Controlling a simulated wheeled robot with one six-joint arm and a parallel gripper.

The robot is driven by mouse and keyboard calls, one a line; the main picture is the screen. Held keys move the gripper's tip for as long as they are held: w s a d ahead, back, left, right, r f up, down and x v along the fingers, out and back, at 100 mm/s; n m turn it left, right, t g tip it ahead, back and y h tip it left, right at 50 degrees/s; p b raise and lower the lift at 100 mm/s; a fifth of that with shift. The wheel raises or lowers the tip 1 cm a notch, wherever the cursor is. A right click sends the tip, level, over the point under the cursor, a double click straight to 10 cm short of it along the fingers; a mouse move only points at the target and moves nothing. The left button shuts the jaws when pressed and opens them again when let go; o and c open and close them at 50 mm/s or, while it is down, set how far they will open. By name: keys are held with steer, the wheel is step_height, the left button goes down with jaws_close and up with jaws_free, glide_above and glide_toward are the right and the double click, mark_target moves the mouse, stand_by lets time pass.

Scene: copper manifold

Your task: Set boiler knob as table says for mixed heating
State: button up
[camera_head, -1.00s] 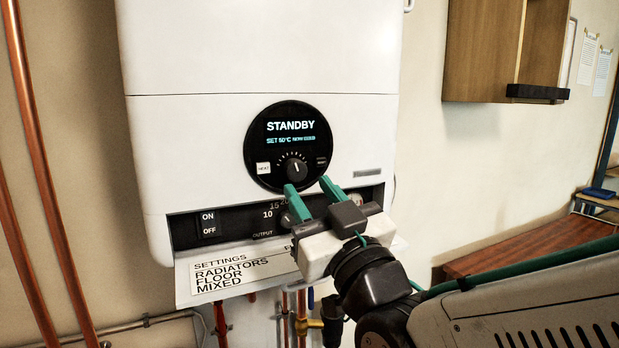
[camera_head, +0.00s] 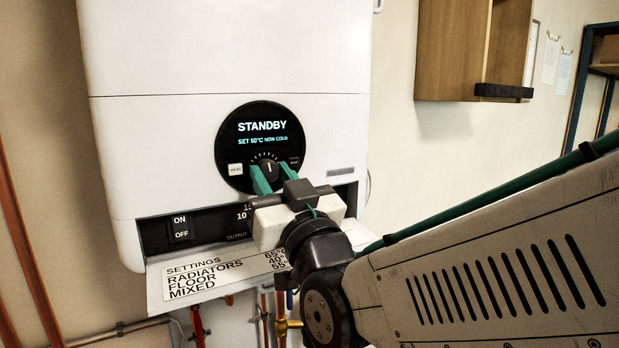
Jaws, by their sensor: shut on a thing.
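The white boiler (camera_head: 230,50) has a round black control panel (camera_head: 232,140) whose display reads STANDBY, SET 50°C, NOW COLD. Below this text is the dark knob (camera_head: 268,168), its white mark pointing about straight up. My gripper (camera_head: 269,178) has its green fingers on either side of the knob, shut on it. The settings table (camera_head: 205,277) on the flap below lists RADIATORS, FLOOR and MIXED. Its number column is partly hidden by my gripper; the figures look like 65, 40 and 55, the last hard to read.
A HEAT button (camera_head: 236,170) sits left of the knob. An open recess below holds an ON/OFF switch (camera_head: 180,228) and an OUTPUT scale, partly hidden by my gripper. Pipes run below and at left. A wooden cabinet (camera_head: 450,50) hangs at the right.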

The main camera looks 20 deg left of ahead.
steer(key=m+t+h, duration=0.1)
steer(key=m, duration=0.2)
steer(key=shift+r+m, duration=0.1)
steer(key=shift+m, duration=0.2)
steer(key=o, duration=0.7)
steer(key=shift+s, duration=0.1)
steer(key=v, duration=0.7)
steer(key=shift+s+d+f, duration=0.15)
steer(key=shift+s+f, duration=0.1)
steer(key=shift+s, duration=0.05)
steer(key=shift+w, duration=0.1)
